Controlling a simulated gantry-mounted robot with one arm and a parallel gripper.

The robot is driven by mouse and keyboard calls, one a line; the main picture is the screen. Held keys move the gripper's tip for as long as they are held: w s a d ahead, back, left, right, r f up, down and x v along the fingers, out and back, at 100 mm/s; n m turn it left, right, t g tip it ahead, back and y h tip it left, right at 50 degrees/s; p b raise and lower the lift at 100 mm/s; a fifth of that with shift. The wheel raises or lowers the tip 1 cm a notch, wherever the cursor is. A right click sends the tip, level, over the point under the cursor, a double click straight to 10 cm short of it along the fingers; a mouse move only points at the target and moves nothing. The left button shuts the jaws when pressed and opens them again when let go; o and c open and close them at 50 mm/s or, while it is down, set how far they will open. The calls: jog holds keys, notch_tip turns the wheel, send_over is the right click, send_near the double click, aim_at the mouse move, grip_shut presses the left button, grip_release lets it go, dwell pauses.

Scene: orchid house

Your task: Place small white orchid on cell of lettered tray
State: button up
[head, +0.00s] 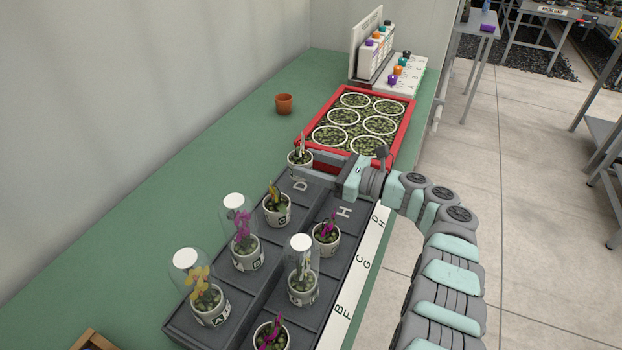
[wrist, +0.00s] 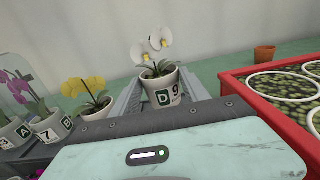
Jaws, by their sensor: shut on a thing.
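The small white orchid stands in a white pot (head: 300,159) marked D 9; its white blooms with yellow centres (wrist: 152,46) show in the wrist view. My gripper (head: 304,163) is shut on this pot, with one finger on each side, and holds it upright. The pot is at the far end of the dark grey lettered tray (head: 321,201), by the cell lettered D. I cannot tell whether its base touches the tray. The cell lettered H beside it is empty. My gripper partly hides the far end of the tray.
Several potted orchids stand in the nearer cells, some under clear domes, including a yellow one (head: 206,295). A red crate (head: 406,134) with white rings lies just beyond my gripper. A small terracotta pot (head: 284,104) stands on the green bench (head: 190,180), clear around it.

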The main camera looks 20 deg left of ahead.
notch_tip(320, 180, down, 4)
jog(key=shift+s+r+b, duration=0.15)
jog(key=shift+r+b, duration=0.05)
jog(key=shift+b, duration=0.75)
jog(key=shift+r, duration=0.2)
jog(key=o, duration=1.5)
jog(key=shift+f, duration=0.1)
